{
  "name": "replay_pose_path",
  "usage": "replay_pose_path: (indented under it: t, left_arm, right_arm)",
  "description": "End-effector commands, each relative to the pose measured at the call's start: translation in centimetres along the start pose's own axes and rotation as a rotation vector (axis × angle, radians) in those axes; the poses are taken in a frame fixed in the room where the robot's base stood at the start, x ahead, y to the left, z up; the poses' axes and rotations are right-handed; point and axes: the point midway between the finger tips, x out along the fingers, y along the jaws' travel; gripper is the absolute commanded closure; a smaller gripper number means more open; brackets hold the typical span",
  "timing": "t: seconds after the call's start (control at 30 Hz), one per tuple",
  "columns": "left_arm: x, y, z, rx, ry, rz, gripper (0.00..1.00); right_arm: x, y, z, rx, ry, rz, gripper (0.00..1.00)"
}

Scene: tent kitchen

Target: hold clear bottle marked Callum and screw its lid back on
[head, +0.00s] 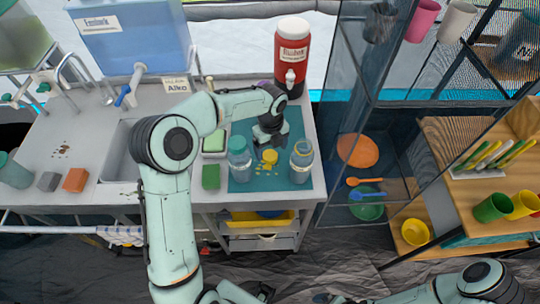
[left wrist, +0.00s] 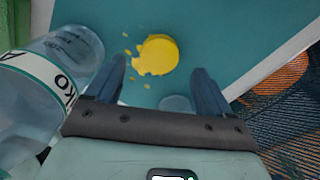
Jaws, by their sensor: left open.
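My left gripper (head: 270,142) points down over the teal mat (head: 288,181), its fingers apart and empty. In the left wrist view the open fingers (left wrist: 165,88) frame a yellow lid (left wrist: 153,55) lying on the mat beyond them. In the head view the lid (head: 270,156) lies between two clear bottles, a left one (head: 239,160) and a right one (head: 301,162) with a yellowish rim. Their labels are too small to read there. A bottle at the left of the wrist view (left wrist: 40,110) has a label ending in "ko". I cannot read Callum on any bottle.
Yellow crumbs (head: 263,168) lie by the lid. A green sponge (head: 211,177) and a tray (head: 214,142) lie left of the mat. A red dispenser (head: 291,52) stands behind. A glass-sided shelf is at the right, with an orange plate (head: 357,149) inside.

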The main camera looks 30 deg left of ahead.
Motion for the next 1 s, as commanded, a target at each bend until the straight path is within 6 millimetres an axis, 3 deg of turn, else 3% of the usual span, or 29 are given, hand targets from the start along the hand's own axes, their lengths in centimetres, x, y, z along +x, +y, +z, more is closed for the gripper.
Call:
replay_pose_path:
  t: [0.2, 0.57, 0.6, 0.77, 1.0]
  left_arm:
    - [3.0, 0.1, 0.1, 0.001, 0.001, 0.002, 0.18]
    - [3.2, 0.1, 0.1, 0.001, 0.0, 0.0, 0.18]
    - [3.2, 0.1, 0.1, 0.001, 0.0, 0.0, 0.21]
    - [3.2, 0.1, 0.1, 0.001, 0.0, 0.0, 0.73]
    - [3.2, 0.1, 0.1, 0.001, 0.0, 0.0, 0.77]
  right_arm:
    - [0.3, 0.1, 0.1, 0.001, -0.002, 0.001, 0.03]
    - [0.3, 0.1, 0.1, 0.001, -0.002, 0.001, 0.03]
    - [0.3, 0.1, 0.1, 0.001, -0.002, 0.001, 0.03]
    - [0.3, 0.1, 0.1, 0.001, -0.002, 0.001, 0.03]
    - [0.3, 0.1, 0.1, 0.001, -0.002, 0.001, 0.03]
